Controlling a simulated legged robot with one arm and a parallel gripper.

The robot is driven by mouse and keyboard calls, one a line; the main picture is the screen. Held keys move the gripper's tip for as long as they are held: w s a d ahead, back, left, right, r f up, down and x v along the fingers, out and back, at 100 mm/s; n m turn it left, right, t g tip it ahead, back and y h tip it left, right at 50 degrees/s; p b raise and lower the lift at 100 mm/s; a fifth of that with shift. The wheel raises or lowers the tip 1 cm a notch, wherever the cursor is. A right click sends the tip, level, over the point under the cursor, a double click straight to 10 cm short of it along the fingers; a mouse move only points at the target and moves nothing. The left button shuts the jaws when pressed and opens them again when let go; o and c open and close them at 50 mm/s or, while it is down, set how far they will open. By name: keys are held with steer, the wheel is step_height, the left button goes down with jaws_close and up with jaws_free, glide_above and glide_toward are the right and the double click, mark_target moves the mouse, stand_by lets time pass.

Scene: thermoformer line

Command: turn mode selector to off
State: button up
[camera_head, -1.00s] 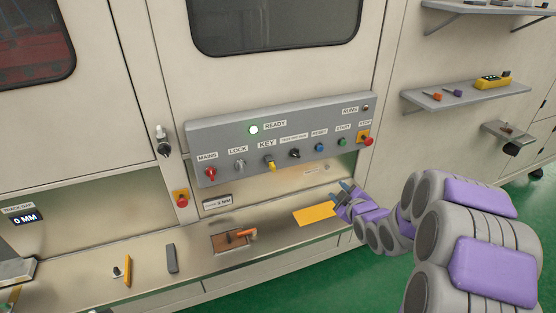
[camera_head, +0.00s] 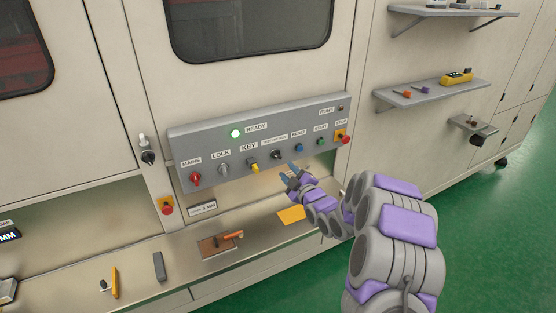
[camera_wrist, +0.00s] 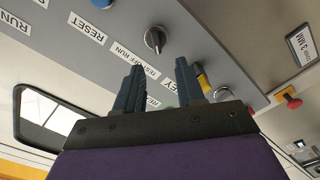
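The mode selector (camera_head: 275,154) is a small black knob on the grey sloping control panel (camera_head: 226,142), between the key switch and the blue reset button. It also shows in the wrist view (camera_wrist: 155,40) as a round black knob with a light pointer line. Its label (camera_wrist: 138,62) seems to include "TEST" and "RUN"; the rest is hard to read. My gripper (camera_head: 290,172) is in front of the panel, just below and right of the knob. In the wrist view my gripper (camera_wrist: 160,68) is open and empty, its two dark fingers apart and not visibly touching the knob.
The yellow key switch (camera_head: 254,168) is just left of the selector, the blue reset button (camera_head: 299,147) just right. A red stop button (camera_head: 345,139) sits at the panel's right end. Below is a ledge with a yellow plate (camera_head: 290,214) and an orange-handled tool (camera_head: 232,235).

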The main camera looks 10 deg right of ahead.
mark_target(278, 157)
steer(key=x, duration=0.5)
steer(key=d+x, duration=0.1)
steer(key=x, duration=0.1)
steer(key=shift+w+f, duration=0.1)
steer(key=shift+w, duration=0.45)
steer(key=shift+w+a, duration=0.45)
steer(key=shift+a, duration=0.35)
steer(key=shift+d, duration=0.1)
steer(key=shift+d, duration=0.35)
steer(key=c, duration=0.5)
steer(key=shift+a, duration=0.15)
jaws_close()
